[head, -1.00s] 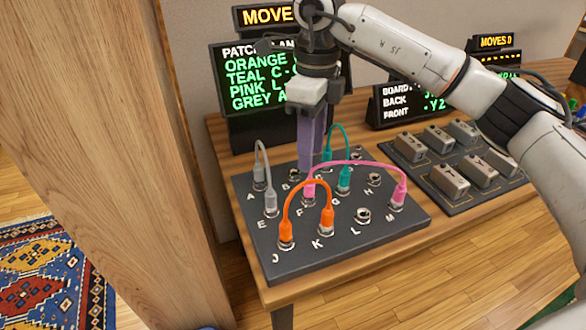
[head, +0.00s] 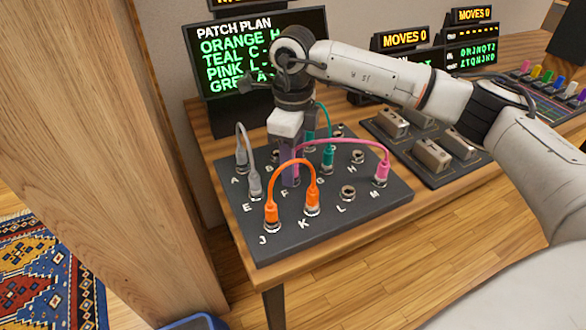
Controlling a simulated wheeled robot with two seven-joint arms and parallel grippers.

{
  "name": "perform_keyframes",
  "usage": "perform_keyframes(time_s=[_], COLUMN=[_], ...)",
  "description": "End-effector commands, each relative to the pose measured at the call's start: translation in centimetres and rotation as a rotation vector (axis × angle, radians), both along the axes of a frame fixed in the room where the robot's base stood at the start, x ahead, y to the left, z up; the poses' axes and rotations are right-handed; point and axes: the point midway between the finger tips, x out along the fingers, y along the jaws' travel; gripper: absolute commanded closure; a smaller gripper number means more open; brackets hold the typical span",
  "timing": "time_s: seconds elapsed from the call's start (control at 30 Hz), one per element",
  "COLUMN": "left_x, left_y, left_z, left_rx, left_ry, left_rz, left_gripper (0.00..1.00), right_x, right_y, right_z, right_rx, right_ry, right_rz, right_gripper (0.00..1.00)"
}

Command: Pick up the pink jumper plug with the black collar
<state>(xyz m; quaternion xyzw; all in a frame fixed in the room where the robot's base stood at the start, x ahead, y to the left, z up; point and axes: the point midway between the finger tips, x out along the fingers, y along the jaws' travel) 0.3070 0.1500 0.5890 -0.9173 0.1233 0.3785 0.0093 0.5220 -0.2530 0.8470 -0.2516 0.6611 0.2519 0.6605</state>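The pink jumper (head: 350,142) arches over the dark patch board (head: 340,222). Its right plug (head: 381,172) stands in socket M. Its other end runs behind my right gripper (head: 290,178) near socket F, where the plug is mostly hidden. The gripper points down, with its purple fingers low over the board at F. I cannot tell whether the fingers are apart or touch the plug. A black collar is too small to make out on either pink plug. My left gripper is not in view.
The orange jumper (head: 291,163) at J and K arches just in front of my fingers. The grey jumper (head: 239,135) stands to the left, the teal jumper (head: 328,135) behind. Sockets H (head: 358,156) and L (head: 347,192) are empty. A patch plan screen (head: 262,50) stands behind.

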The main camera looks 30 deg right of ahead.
Motion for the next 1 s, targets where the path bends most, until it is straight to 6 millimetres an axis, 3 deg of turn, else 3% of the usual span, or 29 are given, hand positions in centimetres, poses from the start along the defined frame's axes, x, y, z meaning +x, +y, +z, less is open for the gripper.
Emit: perform_keyframes(time_s=[0.13, 0.4, 0.73, 1.0], left_x=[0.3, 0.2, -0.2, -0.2], left_y=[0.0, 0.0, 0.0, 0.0], left_z=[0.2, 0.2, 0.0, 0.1], left_rx=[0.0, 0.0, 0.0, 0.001], left_ry=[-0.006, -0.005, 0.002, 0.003], left_rz=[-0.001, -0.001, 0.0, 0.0], left_gripper=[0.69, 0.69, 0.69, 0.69], right_x=[0.0, 0.0, 0.1, 0.2], right_y=[0.0, 0.0, 0.0, 0.0], right_z=[0.0, 0.0, 0.9, 6.0], right_rx=[-0.001, 0.001, 0.001, 0.001], right_ry=[-0.001, -0.001, -0.004, -0.007], right_rz=[-0.001, -0.001, -0.001, -0.001], right_gripper=[0.61, 1.0, 1.0, 1.0])
